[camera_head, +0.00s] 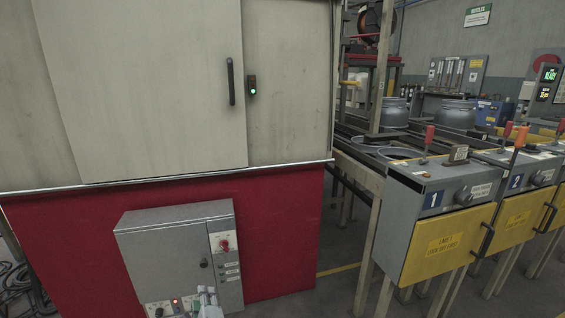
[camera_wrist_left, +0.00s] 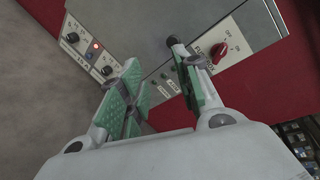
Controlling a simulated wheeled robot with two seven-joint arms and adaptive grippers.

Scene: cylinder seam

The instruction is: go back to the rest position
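My left gripper (camera_head: 208,297) shows at the bottom edge of the head view, in front of the lower part of a grey control box (camera_head: 165,255). In the left wrist view my left gripper (camera_wrist_left: 158,63) has its two green-padded fingers apart with nothing between them. The control box (camera_wrist_left: 235,20) lies beyond the fingertips there, with a red rotary switch (camera_wrist_left: 219,51) and a black knob (camera_wrist_left: 172,41). I cannot tell whether a fingertip touches the box. My right gripper is in neither view.
A large cabinet with a cream sliding door (camera_head: 140,90) and red base (camera_head: 285,230) fills the left. To the right stand lane 1 (camera_head: 430,205) and lane 2 (camera_head: 515,180) stations with yellow flaps and levers. Grey cylinders (camera_head: 394,112) stand behind. Floor shows between cabinet and lanes.

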